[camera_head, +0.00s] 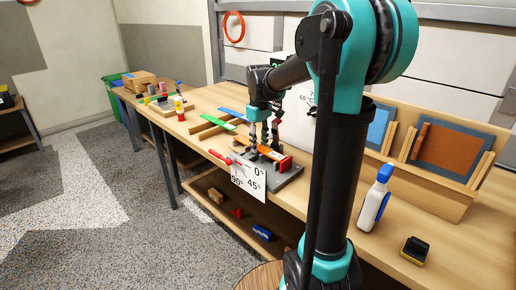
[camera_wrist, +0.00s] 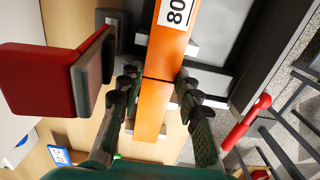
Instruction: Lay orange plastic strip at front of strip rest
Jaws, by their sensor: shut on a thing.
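The orange plastic strip (camera_wrist: 176,45) runs lengthwise between my fingers in the wrist view, with a white label reading 80 and a dark line across it. My gripper (camera_wrist: 155,80) is shut on this strip. In the head view, the orange strip (camera_head: 271,153) lies at the grey bending fixture (camera_head: 283,178), below my gripper (camera_head: 263,138). The strip rest (camera_head: 203,127), wooden bars on the bench to the left of the fixture, carries a blue strip (camera_head: 232,114) and a green strip (camera_head: 215,121). My arm hides part of this area.
The fixture has a red handle (camera_head: 219,157), a red block (camera_head: 286,163), also large in the wrist view (camera_wrist: 35,80), and an angle card (camera_head: 248,177) in front. Wooden racks (camera_head: 440,170) stand behind.

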